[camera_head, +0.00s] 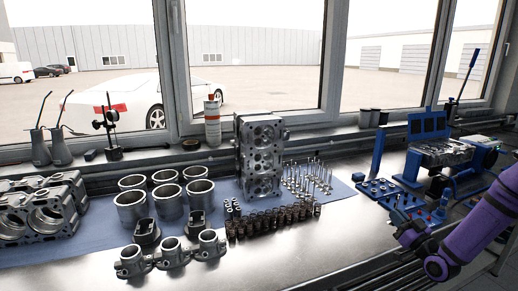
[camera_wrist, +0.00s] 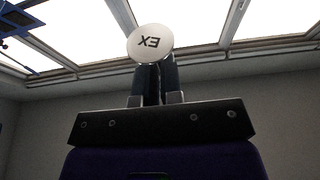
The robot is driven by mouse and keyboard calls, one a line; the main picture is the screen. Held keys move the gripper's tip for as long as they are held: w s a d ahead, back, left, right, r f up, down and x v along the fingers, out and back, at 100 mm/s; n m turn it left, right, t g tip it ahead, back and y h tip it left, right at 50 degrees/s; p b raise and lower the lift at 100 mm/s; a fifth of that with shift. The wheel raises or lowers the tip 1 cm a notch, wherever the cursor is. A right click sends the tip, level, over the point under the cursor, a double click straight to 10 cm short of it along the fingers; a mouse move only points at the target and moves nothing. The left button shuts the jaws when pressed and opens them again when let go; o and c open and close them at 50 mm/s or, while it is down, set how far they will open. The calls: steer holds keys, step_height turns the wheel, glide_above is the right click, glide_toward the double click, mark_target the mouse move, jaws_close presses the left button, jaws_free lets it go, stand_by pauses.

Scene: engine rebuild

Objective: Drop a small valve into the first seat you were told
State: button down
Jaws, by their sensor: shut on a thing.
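My gripper (camera_wrist: 158,88) is shut on a valve (camera_wrist: 149,42). In the wrist view the valve's round pale head, marked "EX", shows beyond the fingertips; its stem is hidden between the fingers. In the head view my dark gripper (camera_head: 412,236) is at the right, by the bench's front edge, and the valve cannot be made out there. A cylinder head (camera_head: 446,153) lies in a blue fixture (camera_head: 427,124) at the back right, apart from my gripper. Its seats are too small to tell apart.
A second cylinder head (camera_head: 258,155) stands upright mid-bench. Several valves (camera_head: 311,178) stand to its right, with springs (camera_head: 272,220) in front. A blue tray of small parts (camera_head: 388,193) lies before the fixture. The metal bench front (camera_head: 320,248) is clear.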

steer(key=s+d+r, duration=0.3)
steer(key=s+r, duration=0.6)
steer(key=shift+s+d, duration=0.2)
stand_by(0.7)
steer(key=m+g, duration=0.2)
steer(key=m, duration=1)
steer(key=m+g+h, duration=0.1)
steer(key=m+g, duration=0.1)
steer(key=m, duration=1)
steer(key=m+g+h, duration=0.1)
steer(key=m+g, duration=0.1)
steer(key=m, duration=1)
